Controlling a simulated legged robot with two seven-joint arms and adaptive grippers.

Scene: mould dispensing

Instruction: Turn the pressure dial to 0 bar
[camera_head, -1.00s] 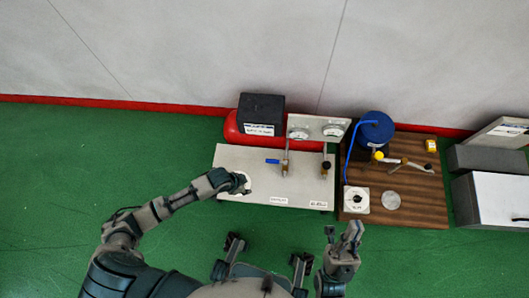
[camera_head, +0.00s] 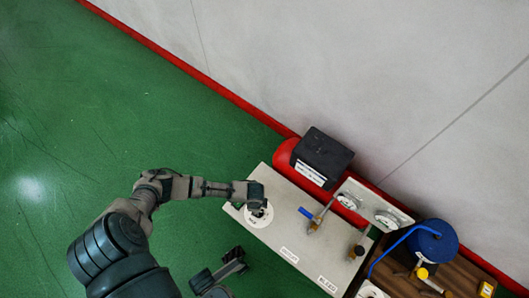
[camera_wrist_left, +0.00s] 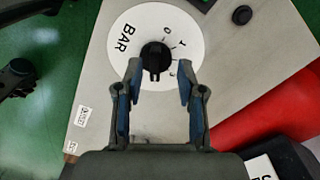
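The pressure dial (camera_head: 259,215) is a white disc with a black knob on the left end of the beige bench panel. In the left wrist view the black knob (camera_wrist_left: 155,58) sits in the middle of the disc (camera_wrist_left: 182,25), which is marked BAR, 0, 1 and further marks partly hidden. I cannot tell which mark the knob points to. My left gripper (camera_head: 256,203) is over the dial. In the wrist view its two fingers (camera_wrist_left: 159,75) are spread apart near the knob, one towards each side, with gaps between.
The beige panel (camera_head: 285,219) also bears a blue-handled valve (camera_head: 308,213) and gauges (camera_head: 347,201). A red tank (camera_head: 283,150) with a black box (camera_head: 322,157) stands behind it. A wooden board (camera_head: 455,276) with a blue container (camera_head: 433,240) is at the right.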

